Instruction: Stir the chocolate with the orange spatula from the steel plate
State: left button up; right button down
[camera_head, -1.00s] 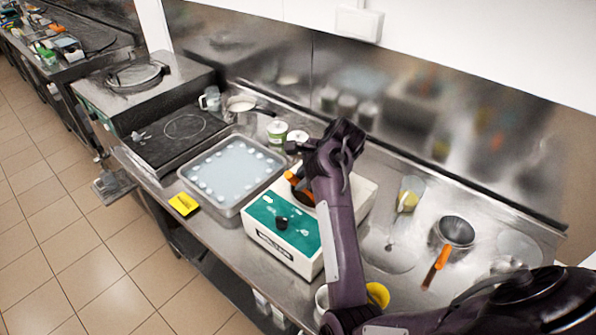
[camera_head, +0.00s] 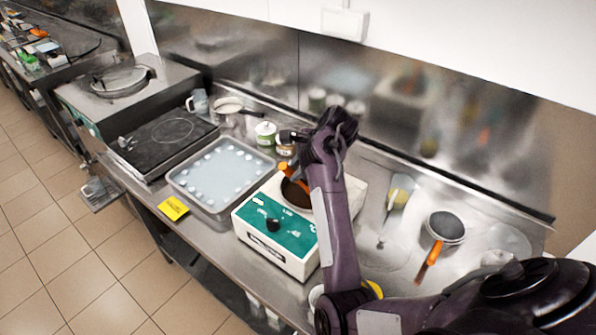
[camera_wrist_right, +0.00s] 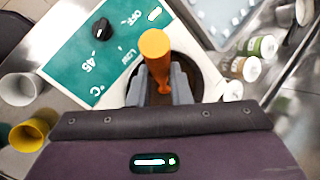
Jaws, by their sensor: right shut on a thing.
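My right gripper (camera_wrist_right: 161,90) is shut on the orange spatula (camera_wrist_right: 155,47), with its handle end toward the wrist camera. The spatula (camera_head: 287,170) also shows in the head view, tilted over the round well of dark chocolate (camera_head: 295,193). The well sits in a white warming machine with a green control panel (camera_head: 274,224). The spatula's lower end is hidden, so I cannot tell how deep it reaches. The chocolate (camera_wrist_right: 199,78) shows behind the fingers in the wrist view. A round steel plate (camera_head: 378,262) lies right of the machine. My left gripper is out of view.
A tray of pale liquid with white pieces (camera_head: 180,178) stands left of the machine. Small cans (camera_head: 265,134) stand behind it. Cups (camera_wrist_right: 30,132) stand near the front edge.

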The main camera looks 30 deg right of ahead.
aim_at(285, 164)
jog(key=shift+s+a+r, duration=0.25)
jog(key=shift+a+r, duration=0.25)
jog(key=shift+r, duration=0.4)
jog(key=shift+s+a+r, duration=0.2)
jog(key=shift+a+r, duration=0.35)
jog(key=shift+r, duration=0.3)
jog(key=shift+s+a+r, duration=0.25)
jog(key=shift+a+r, duration=0.25)
jog(key=shift+r, duration=0.4)
jog(key=shift+r, duration=2.5)
